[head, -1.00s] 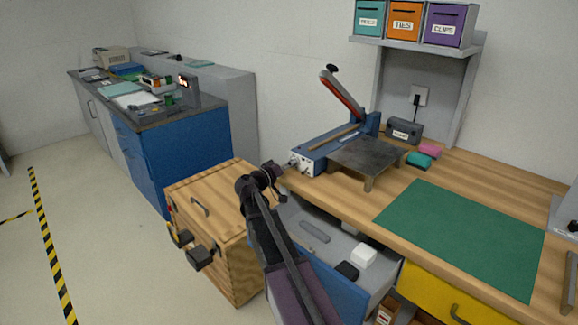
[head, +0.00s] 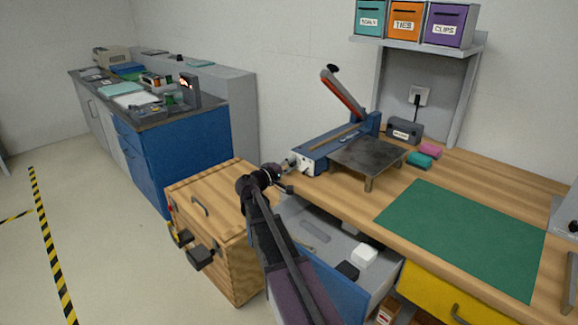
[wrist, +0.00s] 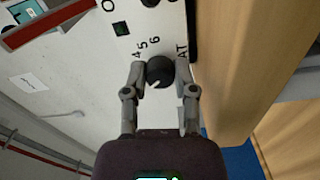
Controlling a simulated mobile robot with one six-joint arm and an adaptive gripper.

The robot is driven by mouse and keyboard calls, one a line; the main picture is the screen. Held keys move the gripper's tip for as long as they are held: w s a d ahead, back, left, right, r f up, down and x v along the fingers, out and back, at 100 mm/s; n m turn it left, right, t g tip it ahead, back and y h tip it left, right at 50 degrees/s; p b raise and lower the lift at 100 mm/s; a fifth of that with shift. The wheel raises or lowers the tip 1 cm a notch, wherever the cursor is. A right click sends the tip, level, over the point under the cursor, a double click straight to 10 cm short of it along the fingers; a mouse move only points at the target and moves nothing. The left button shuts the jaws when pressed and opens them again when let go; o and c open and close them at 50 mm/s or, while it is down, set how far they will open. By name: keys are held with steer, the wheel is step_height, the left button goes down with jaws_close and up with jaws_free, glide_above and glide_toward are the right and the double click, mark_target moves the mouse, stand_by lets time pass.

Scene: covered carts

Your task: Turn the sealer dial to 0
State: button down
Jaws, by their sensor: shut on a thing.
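The sealer (head: 318,160) stands on the wooden bench, with a blue-and-white body and a raised red-and-grey lever. Its white end panel (wrist: 70,70) fills much of the wrist view. The round black dial (wrist: 160,72) on that panel has a pale mark at its lower left edge.
An open grey drawer (head: 310,232) lies under the bench beside my arm. A wooden crate (head: 205,215) stands on the floor at left. A green mat (head: 465,235) covers the bench at right. A metal plate (head: 367,155) adjoins the sealer.

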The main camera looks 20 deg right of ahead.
steer(key=n, duration=0.5)
steer(key=shift+d+n, duration=0.1)
steer(key=shift+n, duration=0.2)
steer(key=n, duration=0.4)
steer(key=shift+n, duration=0.4)
steer(key=shift+c, duration=2.1)
jaws_free()
steer(key=v, duration=1.2)
